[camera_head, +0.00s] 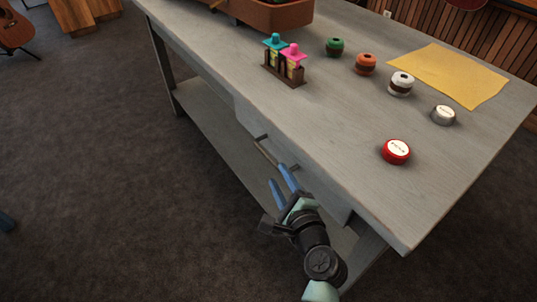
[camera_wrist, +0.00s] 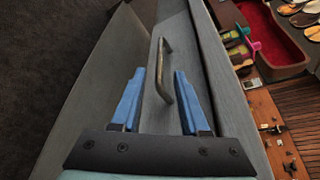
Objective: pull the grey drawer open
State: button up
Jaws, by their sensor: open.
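The grey drawer (camera_wrist: 180,35) is set under the top of the grey workbench (camera_head: 330,130). Its front faces my gripper and looks flush with the bench side. A dark metal bar handle (camera_wrist: 163,68) runs along the drawer front; it also shows in the head view (camera_head: 266,152). My gripper (camera_head: 281,180) is open, with its two blue fingers pointing at the drawer front. In the wrist view my gripper (camera_wrist: 156,95) has the handle between its fingers, nearer the right one. I cannot tell whether a finger touches the handle. Part of the drawer front is hidden behind my gripper.
On the bench top are a red round tin (camera_head: 396,152), a silver tin (camera_head: 443,115), several string spools, a wooden rack (camera_head: 284,72) with coloured-top items and a yellow cloth (camera_head: 445,73). A lower shelf (camera_head: 205,115) runs under the bench. The floor (camera_head: 100,180) on the left is clear.

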aim_at(269, 156)
jog(key=b+x, duration=0.2)
jog(key=x, duration=0.7)
grip_shut()
dwell(1.3)
